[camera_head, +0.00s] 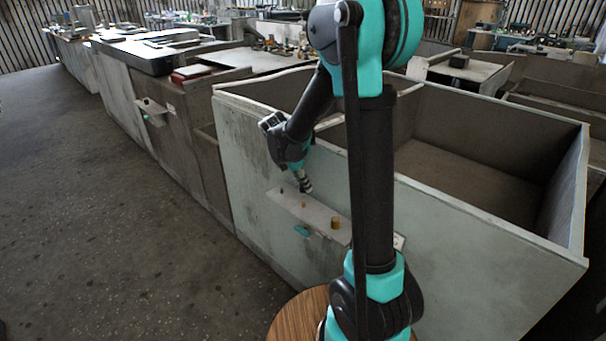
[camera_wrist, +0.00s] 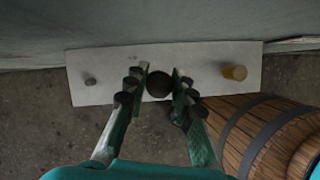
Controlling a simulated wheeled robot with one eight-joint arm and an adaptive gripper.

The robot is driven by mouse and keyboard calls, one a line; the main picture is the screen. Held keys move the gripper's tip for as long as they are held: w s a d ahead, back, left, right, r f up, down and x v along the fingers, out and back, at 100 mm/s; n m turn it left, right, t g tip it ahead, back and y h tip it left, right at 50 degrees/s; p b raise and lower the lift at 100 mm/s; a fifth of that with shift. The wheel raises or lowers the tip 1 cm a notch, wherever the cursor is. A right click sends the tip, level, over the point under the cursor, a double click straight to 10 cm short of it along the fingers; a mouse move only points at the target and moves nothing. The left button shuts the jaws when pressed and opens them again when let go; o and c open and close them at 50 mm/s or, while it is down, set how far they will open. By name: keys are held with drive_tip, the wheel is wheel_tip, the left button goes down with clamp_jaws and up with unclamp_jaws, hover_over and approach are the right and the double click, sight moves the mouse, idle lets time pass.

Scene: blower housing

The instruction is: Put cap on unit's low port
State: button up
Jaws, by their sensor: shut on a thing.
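My gripper (camera_wrist: 160,88) is shut on a dark round piece, which looks like the cap (camera_wrist: 159,85), between its fingertips. In the head view, my gripper (camera_head: 304,184) points down over a pale narrow plate (camera_head: 316,218) on the side of a grey box. On the plate, a short grey stub (camera_wrist: 90,81) stands at the left and a yellowish cylinder (camera_wrist: 236,72) at the right. A small yellowish peg (camera_head: 303,205) shows just under my gripper in the head view; the held piece seems to hide it from the wrist. I cannot tell which is the low port.
A wooden barrel (camera_wrist: 252,128) stands right of my fingers, below the plate. A teal piece (camera_head: 302,231) shows at the plate's front edge. The large open box (camera_head: 480,150) rises behind. Open floor (camera_head: 120,220) lies to the left.

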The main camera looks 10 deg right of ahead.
hover_over(307, 205)
drive_tip(key=a, duration=0.1)
drive_tip(key=shift+s+a+f, duration=0.1)
drive_tip(key=shift+s+f, duration=0.05)
drive_tip(key=shift+f, duration=0.9)
drive_tip(key=shift+s+a+f, duration=0.1)
drive_tip(key=shift+f, duration=0.95)
drive_tip(key=shift+f, duration=1.5)
drive_tip(key=o, duration=1)
drive_tip(key=v, duration=1.2)
drive_tip(key=s+d+f+m+t+y, duration=0.1)
drive_tip(key=s+d+f+m, duration=0.1)
drive_tip(key=s+m, duration=0.4)
drive_tip(key=s+d+f+m+y, duration=0.1)
drive_tip(key=s+d+f+m, duration=0.1)
drive_tip(key=s+m, duration=0.5)
drive_tip(key=s+d+f+m+t+y, duration=0.1)
drive_tip(key=s+d+m+y, duration=0.1)
drive_tip(key=s+d+m, duration=0.2)
drive_tip(key=shift+s+d+f+m+t, duration=0.1)
drive_tip(key=shift+s+f+m+t, duration=0.1)
drive_tip(key=shift+s+m, duration=0.9)
drive_tip(key=shift+s+d+f+m+t, duration=0.15)
drive_tip(key=shift+s+m, duration=0.45)
drive_tip(key=shift+m, duration=0.9)
